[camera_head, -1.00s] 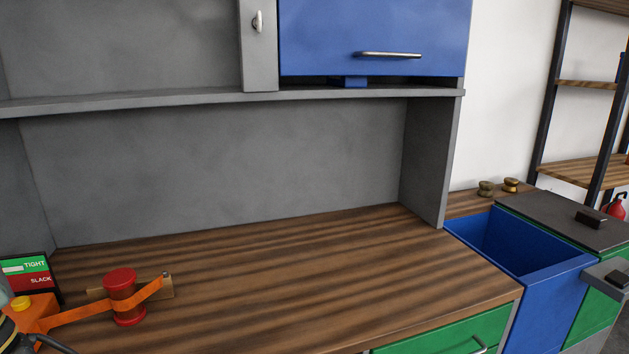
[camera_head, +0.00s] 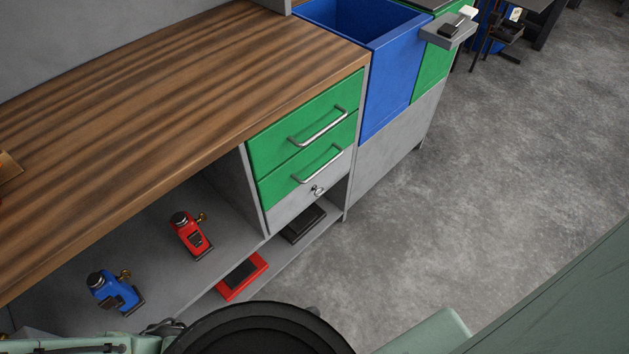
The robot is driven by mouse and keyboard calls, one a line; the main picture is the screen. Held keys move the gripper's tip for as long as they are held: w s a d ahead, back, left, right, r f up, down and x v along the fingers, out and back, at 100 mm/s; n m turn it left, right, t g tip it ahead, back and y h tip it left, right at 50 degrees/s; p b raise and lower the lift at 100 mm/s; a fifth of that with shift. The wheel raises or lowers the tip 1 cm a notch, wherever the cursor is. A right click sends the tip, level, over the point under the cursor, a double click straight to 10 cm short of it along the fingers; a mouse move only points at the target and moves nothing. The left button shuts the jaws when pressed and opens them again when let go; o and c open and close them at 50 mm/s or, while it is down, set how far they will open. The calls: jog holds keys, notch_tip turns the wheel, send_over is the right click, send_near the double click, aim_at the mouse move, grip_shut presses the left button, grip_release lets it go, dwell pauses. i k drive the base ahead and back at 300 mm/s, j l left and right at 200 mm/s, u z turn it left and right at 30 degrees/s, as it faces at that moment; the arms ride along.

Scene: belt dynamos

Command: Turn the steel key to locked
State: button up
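A small steel key (camera_head: 318,190) sits in a grey panel (camera_head: 306,205) below two green drawers in the head view. Its bow stands out from the panel, but it is too small to tell which way it is turned. My gripper does not show in this view. Parts of my own body fill the bottom edge, well apart from the key.
The green drawers (camera_head: 305,150) have bar handles above the key. A red device (camera_head: 190,235) and a blue device (camera_head: 115,292) stand on the lower shelf. A red box (camera_head: 242,276) and a dark box (camera_head: 303,223) lie beneath. The floor (camera_head: 480,190) at right is clear.

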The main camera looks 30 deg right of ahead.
aim_at(314, 187)
jog(key=k+l+z, duration=0.2)
jog(key=l, duration=0.3)
jog(key=l+z, duration=0.15)
jog(key=l, duration=0.4)
jog(key=k+l+z, duration=0.2)
jog(key=l, duration=0.3)
jog(key=i, duration=0.1)
